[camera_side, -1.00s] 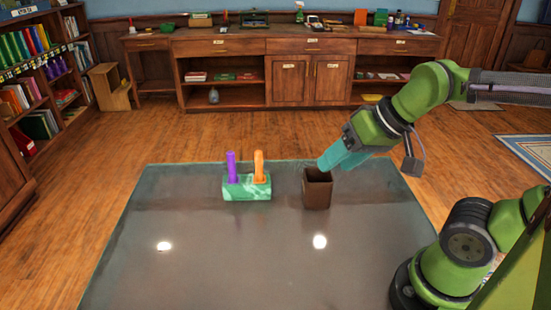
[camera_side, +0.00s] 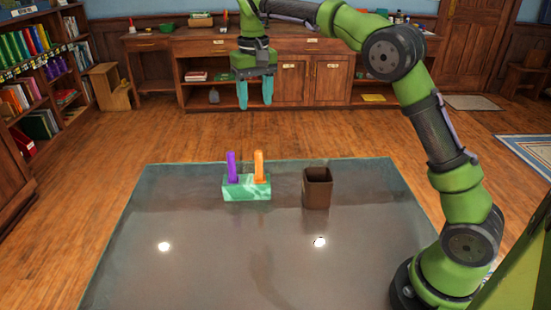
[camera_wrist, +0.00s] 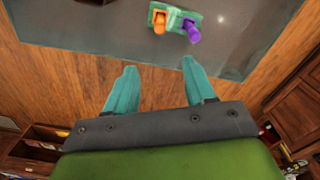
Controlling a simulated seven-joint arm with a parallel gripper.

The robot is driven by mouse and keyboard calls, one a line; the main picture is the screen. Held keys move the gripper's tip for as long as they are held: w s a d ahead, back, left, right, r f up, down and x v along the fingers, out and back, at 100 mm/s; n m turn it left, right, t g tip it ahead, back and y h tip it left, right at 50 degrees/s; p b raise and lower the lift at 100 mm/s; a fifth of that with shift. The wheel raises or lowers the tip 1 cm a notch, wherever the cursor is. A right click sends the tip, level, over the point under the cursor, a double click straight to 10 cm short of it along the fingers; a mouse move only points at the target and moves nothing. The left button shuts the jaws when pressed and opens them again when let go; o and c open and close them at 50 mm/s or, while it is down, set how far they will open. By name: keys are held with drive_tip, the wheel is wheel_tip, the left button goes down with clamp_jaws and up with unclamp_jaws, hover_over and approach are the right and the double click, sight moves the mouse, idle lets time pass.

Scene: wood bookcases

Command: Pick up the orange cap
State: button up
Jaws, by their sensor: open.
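The orange cap (camera_side: 259,165) stands upright in the right part of a green block (camera_side: 247,190) on the table. A purple cap (camera_side: 232,167) stands in the same block to its left. In the wrist view the orange cap (camera_wrist: 159,22) is at the top, left of the purple cap (camera_wrist: 191,30), both in the green block (camera_wrist: 174,16). My gripper (camera_side: 254,106) points down, open and empty, high above the block in the side view. Its teal fingers (camera_wrist: 158,78) are spread apart in the wrist view, well clear of the caps.
A brown open-topped box (camera_side: 317,190) stands on the grey table (camera_side: 230,250), right of the green block. The front of the table is clear. Bookcases and a long wooden cabinet (camera_side: 290,62) stand behind, beyond the table.

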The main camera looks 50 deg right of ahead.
sight(258, 152)
drive_tip(key=f, duration=1.5)
drive_tip(key=shift+s+a+f, duration=0.15)
drive_tip(key=shift+s+f, duration=0.2)
drive_tip(key=shift+f, duration=0.05)
clamp_jaws()
